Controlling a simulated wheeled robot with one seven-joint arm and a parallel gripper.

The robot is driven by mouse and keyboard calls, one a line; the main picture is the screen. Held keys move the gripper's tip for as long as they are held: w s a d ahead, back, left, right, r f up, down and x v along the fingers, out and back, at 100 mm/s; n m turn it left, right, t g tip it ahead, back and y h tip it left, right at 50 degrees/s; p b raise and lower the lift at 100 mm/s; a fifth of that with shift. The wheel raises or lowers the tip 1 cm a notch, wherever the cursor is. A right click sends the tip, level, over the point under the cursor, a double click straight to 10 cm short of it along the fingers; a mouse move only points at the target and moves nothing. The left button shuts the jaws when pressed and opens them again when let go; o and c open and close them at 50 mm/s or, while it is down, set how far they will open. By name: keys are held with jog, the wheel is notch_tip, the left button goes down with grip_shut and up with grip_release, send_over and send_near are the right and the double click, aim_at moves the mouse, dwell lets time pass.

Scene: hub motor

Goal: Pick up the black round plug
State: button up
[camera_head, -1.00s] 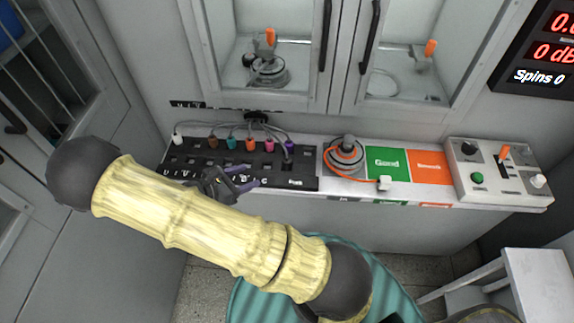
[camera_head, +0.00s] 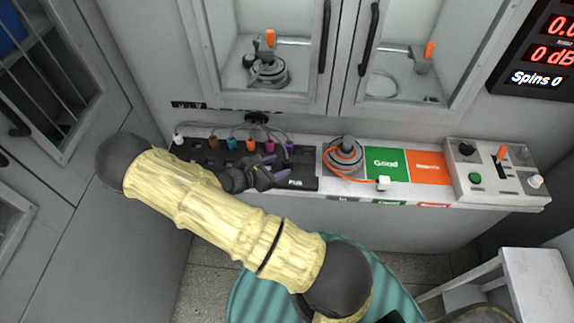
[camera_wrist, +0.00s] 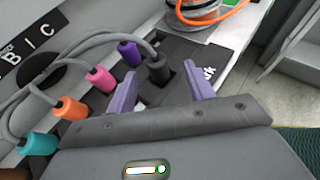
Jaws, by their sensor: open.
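The black plug (camera_wrist: 157,70) is a short dark plug with a grey cable, standing in a dark square socket on the panel. In the wrist view it lies ahead of and between the two purple fingertips of my gripper (camera_wrist: 162,78). The fingers are spread and appear not to touch it. In the head view my gripper (camera_head: 277,168) is over the right end of the black panel (camera_head: 305,182). There the black plug is hard to make out beside the dark gripper.
A purple plug (camera_wrist: 130,53) stands close left of the black one, with pink (camera_wrist: 101,79), orange (camera_wrist: 70,108) and teal (camera_wrist: 38,143) plugs further along. Their cables arch close by.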

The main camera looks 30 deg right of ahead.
aim_at(287, 160)
jog(key=x, duration=0.2)
jog(key=p+x, duration=0.1)
jog(key=x, duration=0.2)
jog(key=shift+w, duration=0.25)
jog(key=shift+c, duration=0.2)
jog(key=c, duration=1.1)
